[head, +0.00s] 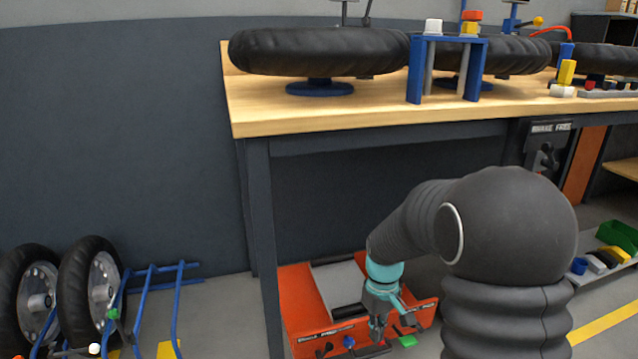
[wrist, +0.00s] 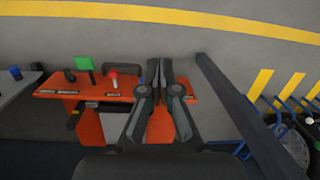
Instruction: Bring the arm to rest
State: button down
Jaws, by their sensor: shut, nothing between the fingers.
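My gripper (head: 378,327) hangs low in front of the workbench in the head view, pointing down over an orange-red cabinet (head: 304,307) on the floor. In the wrist view my gripper (wrist: 159,68) has its two fingers together with nothing between them. The orange cabinet (wrist: 60,86) lies beyond and beneath the fingers there. My dark sleeved arm reaches down from the right in the head view and hides part of the space under the bench.
The wooden workbench (head: 300,116) carries black tyres (head: 318,51) and a blue stand (head: 414,70). Its dark leg (head: 262,240) stands left of my gripper. Spoked wheels (head: 92,285) and a blue rack (head: 150,290) stand at the lower left. A green bin (head: 617,236) is at right.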

jog(key=s+d+r+m+t+p, duration=0.2)
jog(key=s+r+m+t+p, duration=0.3)
jog(key=s+r, duration=1.6)
notch_tip(320, 180, up, 4)
jog(key=shift+s+d+f+t+p, duration=0.3)
jog(key=shift+t+p, duration=0.1)
jog(key=shift+t, duration=0.5)
jog(key=c, duration=1.2)
grip_release()
jog(key=shift+r, duration=0.4)
jog(key=shift+o, duration=0.4)
jog(key=shift+f, duration=0.25)
jog(key=m+g+b, duration=0.3)
jog(key=g+b, duration=0.1)
jog(key=g, duration=0.1)
send_near(329, 344)
jog(key=f, duration=0.5)
jog(key=f+b, duration=0.1)
jog(key=f, duration=0.5)
jog(key=shift+w+a+f, duration=0.1)
jog(key=shift+w+f, duration=0.1)
jog(key=shift+f, duration=0.05)
